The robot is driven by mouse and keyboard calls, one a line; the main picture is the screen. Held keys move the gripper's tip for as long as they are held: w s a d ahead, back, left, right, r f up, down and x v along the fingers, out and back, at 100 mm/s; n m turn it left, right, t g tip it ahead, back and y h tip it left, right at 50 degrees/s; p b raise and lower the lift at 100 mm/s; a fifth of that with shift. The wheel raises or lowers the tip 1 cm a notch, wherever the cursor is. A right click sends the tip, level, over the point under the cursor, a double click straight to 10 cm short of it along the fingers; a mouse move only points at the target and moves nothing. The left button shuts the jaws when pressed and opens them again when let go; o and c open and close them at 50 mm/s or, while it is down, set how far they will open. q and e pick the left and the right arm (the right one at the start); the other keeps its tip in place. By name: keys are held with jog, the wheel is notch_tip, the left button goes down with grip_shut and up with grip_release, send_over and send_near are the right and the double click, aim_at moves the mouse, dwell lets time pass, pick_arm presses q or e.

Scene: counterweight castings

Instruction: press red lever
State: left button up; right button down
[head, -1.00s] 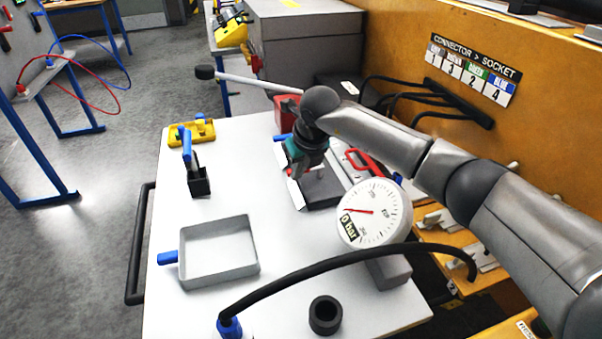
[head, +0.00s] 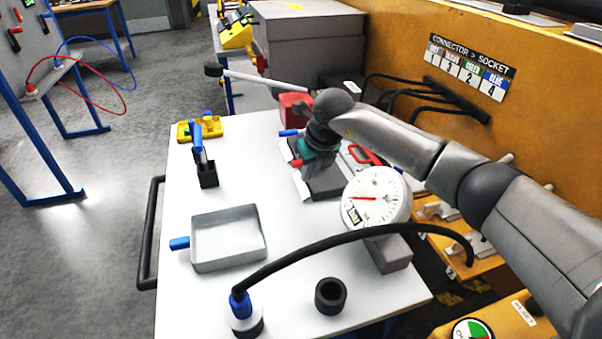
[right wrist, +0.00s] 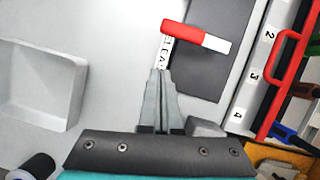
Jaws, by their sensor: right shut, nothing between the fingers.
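The red lever (right wrist: 195,36) lies across the top of the right wrist view, a red bar with a white right end, beside a dark plate (right wrist: 205,75). A white label strip (right wrist: 163,55) with black letters runs below it. In the head view a small red part of the lever (head: 296,163) shows left of my right gripper (head: 312,172). In the right wrist view that gripper (right wrist: 160,73) has its fingers together, empty, with the tips below the lever and apart from it in the picture. The height gap cannot be told. My left gripper is not in view.
A white gauge (head: 375,198) stands right of the gripper, near a red handle (head: 366,155). A black hose (head: 340,240) arcs across the front. A grey tray (head: 230,266), black holder (head: 207,175) and black ring (head: 330,295) stand on the white table.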

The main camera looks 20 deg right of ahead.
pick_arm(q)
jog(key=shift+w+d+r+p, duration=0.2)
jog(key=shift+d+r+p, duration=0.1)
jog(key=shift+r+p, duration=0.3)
pick_arm(e)
jog(key=a+v, duration=0.1)
jog(key=v, duration=0.9)
jog(key=shift+d, duration=0.15)
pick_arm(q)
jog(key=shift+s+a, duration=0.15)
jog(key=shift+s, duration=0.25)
pick_arm(e)
jog(key=shift+s, duration=0.1)
